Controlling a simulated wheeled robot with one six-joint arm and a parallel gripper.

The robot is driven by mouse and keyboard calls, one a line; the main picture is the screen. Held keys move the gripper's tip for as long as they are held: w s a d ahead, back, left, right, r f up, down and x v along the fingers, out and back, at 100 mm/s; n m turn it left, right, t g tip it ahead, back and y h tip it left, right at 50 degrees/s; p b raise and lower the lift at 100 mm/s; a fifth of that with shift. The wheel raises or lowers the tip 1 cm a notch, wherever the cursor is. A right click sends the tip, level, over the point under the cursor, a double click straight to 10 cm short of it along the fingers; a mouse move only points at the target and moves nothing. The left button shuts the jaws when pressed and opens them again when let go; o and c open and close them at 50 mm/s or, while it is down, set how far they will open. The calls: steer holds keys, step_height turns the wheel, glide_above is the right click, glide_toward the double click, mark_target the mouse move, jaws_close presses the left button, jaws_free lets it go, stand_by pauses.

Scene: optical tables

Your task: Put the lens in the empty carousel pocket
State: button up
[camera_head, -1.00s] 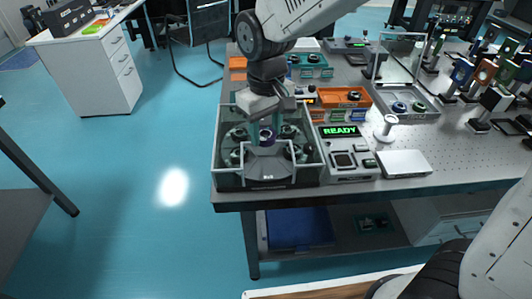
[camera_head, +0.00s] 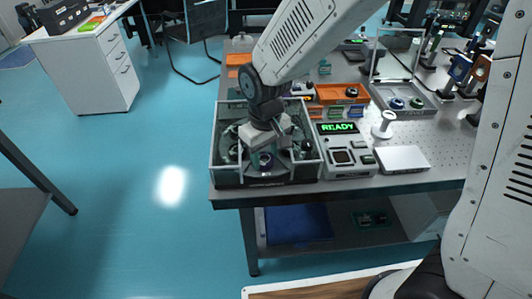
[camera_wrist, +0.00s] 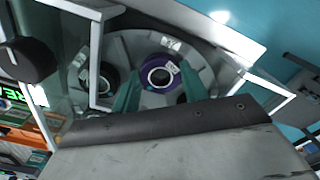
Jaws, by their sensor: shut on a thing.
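The lens (camera_wrist: 160,74), a purple ring with a pale label, is between the teal fingers of my gripper (camera_wrist: 160,88) in the wrist view. My gripper is shut on it. In the head view the lens (camera_head: 265,160) shows low inside the clear-walled enclosure, near its front, and my gripper (camera_head: 266,150) is above it. The grey carousel (camera_wrist: 211,72) lies under and around the lens. A dark lens (camera_wrist: 104,78) sits in a pocket to the left in the wrist view. I cannot tell whether the held lens touches a pocket; the fingers and wrist hide part of the carousel.
The enclosure (camera_head: 233,177) has upright clear walls close around my gripper. A console (camera_head: 343,156) with a green READY display stands to its right. A white box (camera_head: 402,159), a white post (camera_head: 383,126) and an orange tray (camera_head: 343,94) are farther right and behind.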

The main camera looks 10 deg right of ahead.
mark_target(265, 159)
steer(key=o, duration=1)
step_height(265, 159, up, 12)
steer(key=s+d+r+m, duration=0.2)
steer(key=s+d+r, duration=0.15)
steer(key=d, duration=0.35)
steer(key=s+d+r+m, duration=0.1)
steer(key=s+d+r, duration=0.2)
steer(key=s+d, duration=0.3)
steer(key=s+d+m+t, duration=0.1)
steer(key=s+d+m, duration=0.2)
steer(key=s+d, duration=0.5)
steer(key=shift+s, duration=1.05)
steer(key=shift+f, duration=0.1)
